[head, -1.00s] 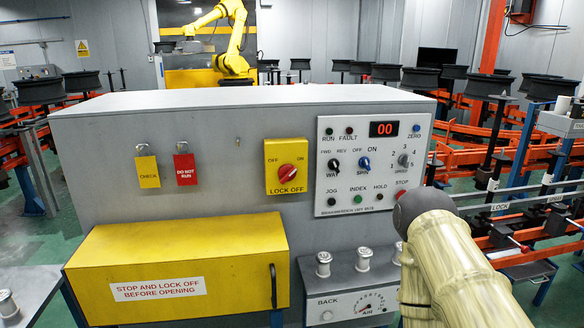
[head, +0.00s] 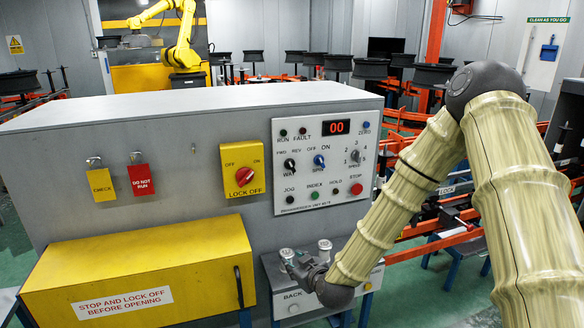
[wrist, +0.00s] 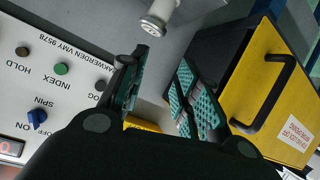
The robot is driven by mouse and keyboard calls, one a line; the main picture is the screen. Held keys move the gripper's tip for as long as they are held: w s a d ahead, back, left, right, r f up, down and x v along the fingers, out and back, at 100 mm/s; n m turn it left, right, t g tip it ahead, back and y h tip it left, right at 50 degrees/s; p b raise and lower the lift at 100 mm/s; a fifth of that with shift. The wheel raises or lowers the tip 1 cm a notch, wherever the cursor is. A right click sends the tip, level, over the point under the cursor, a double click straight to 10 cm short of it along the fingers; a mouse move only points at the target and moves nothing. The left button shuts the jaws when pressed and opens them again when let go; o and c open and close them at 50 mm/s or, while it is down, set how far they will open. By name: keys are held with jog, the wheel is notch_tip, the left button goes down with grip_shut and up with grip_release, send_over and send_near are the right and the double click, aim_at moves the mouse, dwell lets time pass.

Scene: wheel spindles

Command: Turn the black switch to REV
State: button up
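The black switch (head: 289,165), a small knob marked WAY with FWD and REV above it, sits at the left of the light grey control panel (head: 279,198). It is too small to tell exactly where its pointer aims. My gripper (head: 301,265) is low in front of the cabinet, below the panel and apart from the switch. In the wrist view my gripper (wrist: 158,95) has its two green-padded fingers spread with nothing between them. The panel (wrist: 35,80) shows upside down at the left there, with the blue SPIN knob (wrist: 37,117); the black switch does not show.
The SPIN knob (head: 319,161) and grey SPEED knob (head: 356,156) are to the right of the switch, with the red STOP button (head: 356,189) below. A yellow lock-off switch (head: 241,169) is to the left. A yellow box (head: 150,262) juts out.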

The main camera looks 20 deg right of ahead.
aim_at(292, 166)
jog(key=w+d+r+t, duration=0.2)
jog(key=w+r, duration=0.1)
jog(key=r, duration=0.4)
jog(key=w+d+r+n+t+h+p, duration=0.1)
jog(key=w+r, duration=0.2)
jog(key=r, duration=0.5)
jog(key=w+d+r+t, duration=0.2)
jog(key=w+r, duration=0.1)
jog(key=r, duration=0.4)
jog(key=shift+w+a+p, duration=0.15)
jog(key=shift+w+p, duration=0.9)
jog(key=shift+w, duration=1.5)
jog(key=shift+w+a+p, duration=0.1)
jog(key=shift+w+p, duration=0.95)
jog(key=shift+w, duration=1.45)
jog(key=shift+r, duration=0.15)
grip_shut()
